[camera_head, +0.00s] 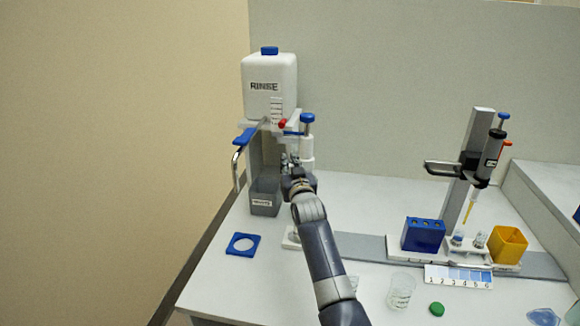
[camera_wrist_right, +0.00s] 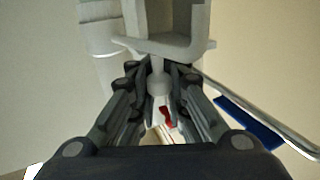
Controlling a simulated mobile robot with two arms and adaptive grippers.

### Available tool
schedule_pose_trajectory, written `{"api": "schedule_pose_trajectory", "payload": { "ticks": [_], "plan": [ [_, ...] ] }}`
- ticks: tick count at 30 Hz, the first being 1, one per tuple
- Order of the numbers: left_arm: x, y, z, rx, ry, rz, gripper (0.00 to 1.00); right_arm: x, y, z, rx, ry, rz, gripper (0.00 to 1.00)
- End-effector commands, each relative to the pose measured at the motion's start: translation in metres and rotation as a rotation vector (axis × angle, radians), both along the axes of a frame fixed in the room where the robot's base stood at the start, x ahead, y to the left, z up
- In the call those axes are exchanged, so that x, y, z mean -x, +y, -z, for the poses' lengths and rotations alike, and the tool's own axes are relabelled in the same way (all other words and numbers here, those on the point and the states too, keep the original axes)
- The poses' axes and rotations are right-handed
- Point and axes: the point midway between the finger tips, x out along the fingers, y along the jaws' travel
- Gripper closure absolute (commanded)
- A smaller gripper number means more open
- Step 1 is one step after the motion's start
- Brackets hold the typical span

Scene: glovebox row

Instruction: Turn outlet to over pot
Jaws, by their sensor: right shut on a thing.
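The rinse bottle (camera_head: 270,88), white with a blue cap, stands on a stand at the back left. A bent metal outlet tube (camera_head: 237,168) with a blue grip (camera_head: 245,136) hangs at its left; in the right wrist view this tube (camera_wrist_right: 285,132) is apart from my fingers. My right gripper (camera_head: 291,170) is in front of the stand. In the right wrist view it (camera_wrist_right: 160,82) is shut on a pale round-ended knob (camera_wrist_right: 158,84) under a grey bracket (camera_wrist_right: 170,46). I cannot tell which vessel is the pot. My left gripper is not in view.
A grey labelled bin (camera_head: 264,198) stands below the bottle, left of my gripper. A blue block (camera_head: 423,234), a yellow cup (camera_head: 508,244) and a glass beaker (camera_head: 400,291) are to the right.

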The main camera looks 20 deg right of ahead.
Motion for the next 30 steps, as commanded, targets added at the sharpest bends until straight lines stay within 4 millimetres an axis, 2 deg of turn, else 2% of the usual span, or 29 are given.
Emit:
{"api": "schedule_pose_trajectory", "payload": {
  "ticks": [1, 3, 4, 6, 7, 20, 26, 30],
  "plan": [
    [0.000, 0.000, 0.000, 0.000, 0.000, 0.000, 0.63, 0.000, 0.007, 0.004, -0.003, 0.007, -0.009, 1.00],
    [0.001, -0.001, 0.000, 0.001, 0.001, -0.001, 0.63, 0.001, 0.007, 0.004, -0.003, 0.008, -0.009, 1.00],
    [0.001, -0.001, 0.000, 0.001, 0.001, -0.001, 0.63, 0.001, 0.007, 0.005, -0.003, 0.008, -0.010, 0.84],
    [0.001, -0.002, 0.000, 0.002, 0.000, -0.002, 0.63, 0.001, 0.007, 0.005, -0.003, 0.009, -0.010, 0.68],
    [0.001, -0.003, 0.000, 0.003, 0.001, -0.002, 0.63, 0.001, 0.007, 0.005, -0.004, 0.009, -0.009, 0.64],
    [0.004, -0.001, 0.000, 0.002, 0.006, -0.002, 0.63, 0.004, 0.003, 0.004, -0.002, 0.007, -0.004, 0.64],
    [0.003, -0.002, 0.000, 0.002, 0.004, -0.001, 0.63, 0.023, 0.005, 0.004, 0.000, 0.006, -0.004, 0.64],
    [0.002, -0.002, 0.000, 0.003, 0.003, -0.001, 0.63, 0.043, 0.007, 0.004, -0.001, 0.005, -0.005, 0.64]
  ]
}}
